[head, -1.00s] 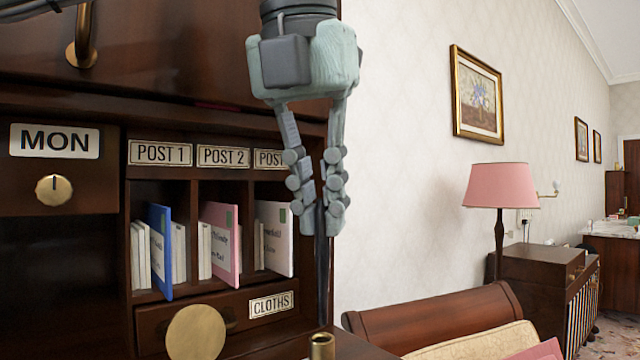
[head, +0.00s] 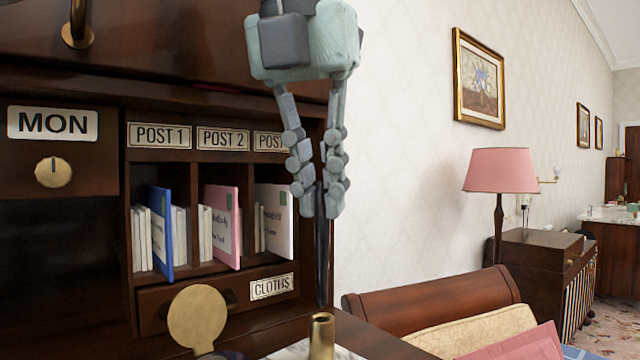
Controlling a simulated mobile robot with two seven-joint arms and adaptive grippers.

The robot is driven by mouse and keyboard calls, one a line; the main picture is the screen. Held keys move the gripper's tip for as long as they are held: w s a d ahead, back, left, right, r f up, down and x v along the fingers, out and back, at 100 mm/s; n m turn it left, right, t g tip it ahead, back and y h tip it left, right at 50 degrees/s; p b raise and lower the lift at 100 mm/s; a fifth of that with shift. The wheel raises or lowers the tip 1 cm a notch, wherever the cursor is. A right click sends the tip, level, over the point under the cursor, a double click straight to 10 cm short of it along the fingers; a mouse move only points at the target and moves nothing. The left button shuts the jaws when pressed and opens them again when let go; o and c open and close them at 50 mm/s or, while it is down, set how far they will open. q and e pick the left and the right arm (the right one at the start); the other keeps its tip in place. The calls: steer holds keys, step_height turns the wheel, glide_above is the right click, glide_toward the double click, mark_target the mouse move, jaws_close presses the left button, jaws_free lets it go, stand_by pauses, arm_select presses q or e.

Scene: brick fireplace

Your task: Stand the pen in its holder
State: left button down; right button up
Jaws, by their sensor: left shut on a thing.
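My left gripper (head: 320,200) comes down from the top of the head view and is shut on a slim dark pen (head: 321,262). The pen hangs upright below the fingertips. Its lower end shows just above the brass tube-shaped holder (head: 322,338) at the bottom of the view. The pen looks roughly in line with the holder's mouth, with a small gap between them in the picture. How they line up in depth I cannot tell. The holder's lower part is cut off by the frame edge. My right gripper is not in view.
A dark wooden desk has letter slots with blue (head: 160,235), pink (head: 222,228) and white (head: 275,220) cards, left of the pen. A round brass disc (head: 197,318) stands in front of the drawer (head: 225,300). A sofa (head: 430,305) and pink lamp (head: 501,172) are at right.

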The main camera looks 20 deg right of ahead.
mark_target(329, 245)
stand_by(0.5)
arm_select(q)
steer(key=shift+f+b, duration=1.45)
steer(key=shift+f, duration=0.45)
steer(key=shift+s+d+f+b, duration=0.1)
steer(key=shift+f+b, duration=0.2)
steer(key=shift+f, duration=0.05)
steer(key=shift+s+d+f+b, duration=0.15)
steer(key=shift+s+f+b, duration=0.1)
steer(key=shift+f+b, duration=0.25)
steer(key=shift+f, duration=0.1)
